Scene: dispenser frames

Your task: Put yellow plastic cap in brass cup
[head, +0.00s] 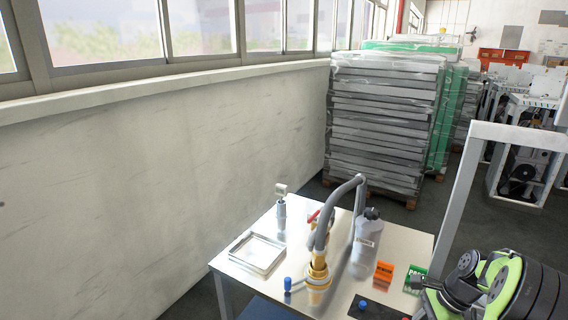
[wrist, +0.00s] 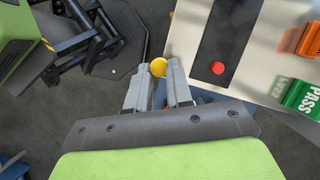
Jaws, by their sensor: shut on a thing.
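The yellow plastic cap (wrist: 158,67) is between the fingertips of my gripper (wrist: 157,76) in the wrist view. My gripper is shut on it, and the cap is beyond the table's edge, above the dark floor. In the head view, a brass-coloured cup-like piece (head: 318,273) stands near the front of the table, below a grey hose. I cannot clearly tell the cup from the brass fitting above it. The cup does not show in the wrist view. My arm is at the lower right of the head view, and the cap cannot be made out there.
The table (head: 337,290) holds a metal tray (head: 257,253), a grey bottle (head: 367,243), an orange block (head: 384,272) and a green PASS block (wrist: 299,95). A dark panel with a red button (wrist: 217,68) lies near the edge. A grey hose (head: 337,195) arches over the brass piece.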

